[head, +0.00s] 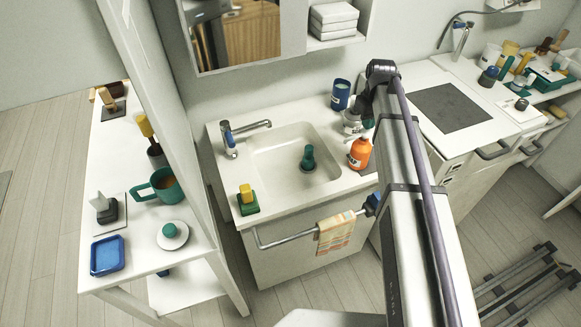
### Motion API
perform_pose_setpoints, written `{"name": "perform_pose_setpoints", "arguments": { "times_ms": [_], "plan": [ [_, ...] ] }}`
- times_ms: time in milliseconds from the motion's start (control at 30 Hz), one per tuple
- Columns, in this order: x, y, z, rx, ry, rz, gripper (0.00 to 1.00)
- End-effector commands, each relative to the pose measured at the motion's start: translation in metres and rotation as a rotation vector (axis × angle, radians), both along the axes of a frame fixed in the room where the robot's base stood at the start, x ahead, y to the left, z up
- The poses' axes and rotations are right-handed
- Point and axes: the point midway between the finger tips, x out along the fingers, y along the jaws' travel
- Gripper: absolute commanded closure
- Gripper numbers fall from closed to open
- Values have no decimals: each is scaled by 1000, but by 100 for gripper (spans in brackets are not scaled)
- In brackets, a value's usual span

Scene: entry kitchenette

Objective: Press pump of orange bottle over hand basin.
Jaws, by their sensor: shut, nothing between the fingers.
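The orange bottle (360,154) stands upright on the counter at the right rim of the white hand basin (265,165). Its top is partly covered by my gripper and arm, so the pump head is hard to make out. My gripper (352,128) is shut and empty, pointing down just above and behind the bottle's top. Whether it touches the pump I cannot tell. A dark green stopper-like object (308,158) stands inside the basin.
A tap (240,132) is at the basin's back left. A blue cup (340,95) stands behind the gripper. A towel (336,233) hangs on the front rail. A shelf (125,190) with items is at left.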

Motion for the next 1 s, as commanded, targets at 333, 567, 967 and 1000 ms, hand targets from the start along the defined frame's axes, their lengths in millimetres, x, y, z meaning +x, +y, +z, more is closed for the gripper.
{"name": "perform_pose_setpoints", "arguments": {
  "times_ms": [333,567,967,1000],
  "plan": [
    [0,0,-14,0,0,0,100],
    [0,0,-23,0,0,0,100],
    [0,0,-33,0,0,0,100],
    [0,0,-33,0,0,0,100]
  ]
}}
